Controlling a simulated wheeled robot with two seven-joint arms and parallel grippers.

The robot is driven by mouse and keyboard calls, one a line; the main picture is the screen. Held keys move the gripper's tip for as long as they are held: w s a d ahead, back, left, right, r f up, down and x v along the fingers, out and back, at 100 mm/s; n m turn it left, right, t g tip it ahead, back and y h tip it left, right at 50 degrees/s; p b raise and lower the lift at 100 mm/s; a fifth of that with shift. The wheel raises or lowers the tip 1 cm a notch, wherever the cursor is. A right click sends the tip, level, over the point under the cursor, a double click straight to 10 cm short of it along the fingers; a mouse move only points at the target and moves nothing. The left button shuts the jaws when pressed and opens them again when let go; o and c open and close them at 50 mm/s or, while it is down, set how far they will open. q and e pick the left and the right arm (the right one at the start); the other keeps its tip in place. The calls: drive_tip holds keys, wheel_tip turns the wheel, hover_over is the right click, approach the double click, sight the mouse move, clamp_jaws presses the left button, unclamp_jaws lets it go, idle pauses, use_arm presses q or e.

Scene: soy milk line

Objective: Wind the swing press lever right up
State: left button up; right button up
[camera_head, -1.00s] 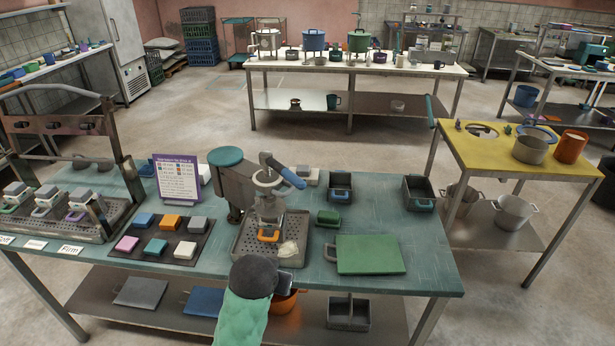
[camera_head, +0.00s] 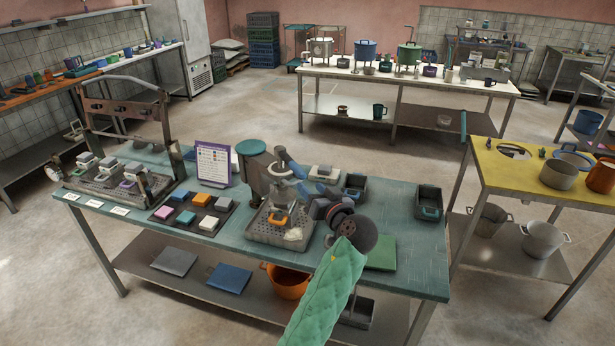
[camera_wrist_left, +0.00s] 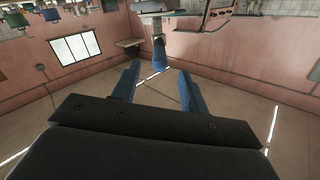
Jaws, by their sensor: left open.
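The swing press (camera_head: 279,195) stands on the teal table, with a grey column under a teal cap. Its lever has a blue handle (camera_head: 292,165) that slopes down to the right. My left gripper (camera_head: 306,190) is just right of the press, at the end of the green-sleeved arm. In the left wrist view its two blue fingers (camera_wrist_left: 158,72) are apart. The lever's blue handle (camera_wrist_left: 158,52) shows beyond the fingertips, roughly midway between them; I cannot tell if they touch it. An orange-handled mould (camera_head: 279,221) sits under the press on a perforated tray (camera_head: 256,230). My right gripper is out of view.
A purple-framed sign (camera_head: 213,163) and a dark mat (camera_head: 165,213) with coloured blocks are left of the press. Dark bins (camera_head: 428,201) stand to the right. A green board (camera_head: 381,254) lies partly behind my arm. A yellow table (camera_head: 515,178) is at right.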

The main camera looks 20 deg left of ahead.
sight(305, 177)
use_arm(q)
drive_tip(key=shift+r+n, duration=0.3)
drive_tip(key=shift+r, duration=0.1)
drive_tip(key=shift+w+a+t, duration=0.15)
drive_tip(key=shift+w+t, duration=0.05)
drive_tip(key=shift+t, duration=0.1)
drive_tip(key=shift+a+n, duration=0.1)
drive_tip(key=shift+n, duration=0.2)
drive_tip(key=shift+w, duration=0.15)
drive_tip(key=shift+w+r, duration=0.1)
drive_tip(key=shift+r, duration=0.05)
drive_tip(key=p+x, duration=0.3)
drive_tip(key=x, duration=0.3)
drive_tip(key=shift+a+p, duration=0.15)
drive_tip(key=shift+p, duration=0.25)
drive_tip(key=shift+w+a, duration=0.4)
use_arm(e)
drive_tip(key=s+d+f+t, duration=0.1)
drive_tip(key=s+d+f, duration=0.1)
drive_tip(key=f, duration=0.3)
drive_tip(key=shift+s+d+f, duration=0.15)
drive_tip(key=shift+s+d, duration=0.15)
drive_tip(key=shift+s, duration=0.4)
use_arm(q)
drive_tip(key=shift+c, duration=0.4)
